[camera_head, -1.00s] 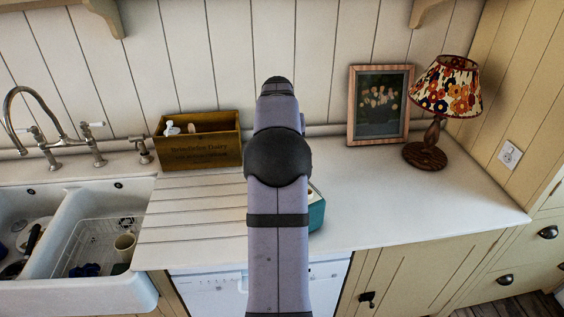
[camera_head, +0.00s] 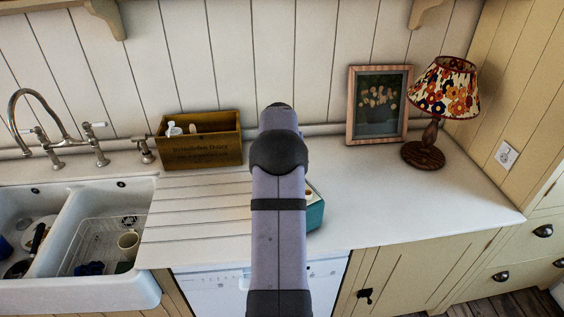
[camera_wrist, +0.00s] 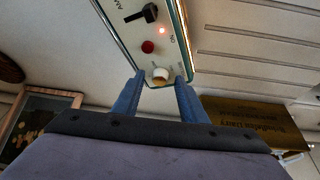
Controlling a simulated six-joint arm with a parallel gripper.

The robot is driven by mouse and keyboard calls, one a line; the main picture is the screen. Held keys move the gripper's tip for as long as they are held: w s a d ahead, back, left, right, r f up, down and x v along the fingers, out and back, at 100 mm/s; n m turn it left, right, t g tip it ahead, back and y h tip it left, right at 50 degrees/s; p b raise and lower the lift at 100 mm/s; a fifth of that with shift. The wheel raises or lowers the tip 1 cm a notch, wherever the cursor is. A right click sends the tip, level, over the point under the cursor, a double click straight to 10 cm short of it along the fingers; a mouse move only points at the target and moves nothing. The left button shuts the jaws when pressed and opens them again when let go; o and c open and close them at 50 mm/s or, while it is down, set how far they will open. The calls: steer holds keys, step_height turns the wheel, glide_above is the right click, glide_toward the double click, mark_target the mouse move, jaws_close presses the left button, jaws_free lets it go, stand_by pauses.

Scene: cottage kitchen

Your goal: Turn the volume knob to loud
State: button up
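The teal radio (camera_head: 315,214) stands on the worktop in the head view, mostly hidden behind my arm. Printed marks surround the knob, too small to read. My gripper (camera_wrist: 159,77) is open, its two blue fingers on either side of the cream knob. Gaps show between knob and fingers; I cannot tell how far the tips are from the panel. My gripper is hidden in the head view.
A wooden crate (camera_head: 200,155) stands at the back, left of my arm. A framed picture (camera_head: 379,105) and a lamp (camera_head: 440,90) stand at the back right. A double sink (camera_head: 98,222) is on the left. The worktop (camera_head: 410,205) right of the radio is clear.

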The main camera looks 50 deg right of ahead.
steer(key=shift+c, duration=0.6)
jaws_close()
steer(key=shift+m, duration=0.3)
steer(key=m, duration=0.1)
steer(key=m+g, duration=0.1)
steer(key=m+b, duration=0.1)
steer(key=shift+w+g+h, duration=0.25)
steer(key=shift+g+h, duration=0.05)
steer(key=m+g, duration=0.1)
steer(key=m, duration=0.3)
steer(key=shift+w+r+p, duration=0.1)
steer(key=shift+w+p, duration=0.05)
steer(key=shift+p, duration=0.25)
steer(key=m+g+p, duration=0.1)
steer(key=m+p, duration=0.1)
steer(key=shift+r+m+p, duration=0.15)
steer(key=shift+m+p, duration=0.15)
steer(key=shift+w+m+g+p, duration=0.1)
steer(key=shift+m+g+p, duration=0.4)
steer(key=shift+m+p, duration=0.6)
steer(key=shift+f+m+g+p, duration=0.3)
steer(key=shift+m+p, duration=0.3)
steer(key=shift+p, duration=1)
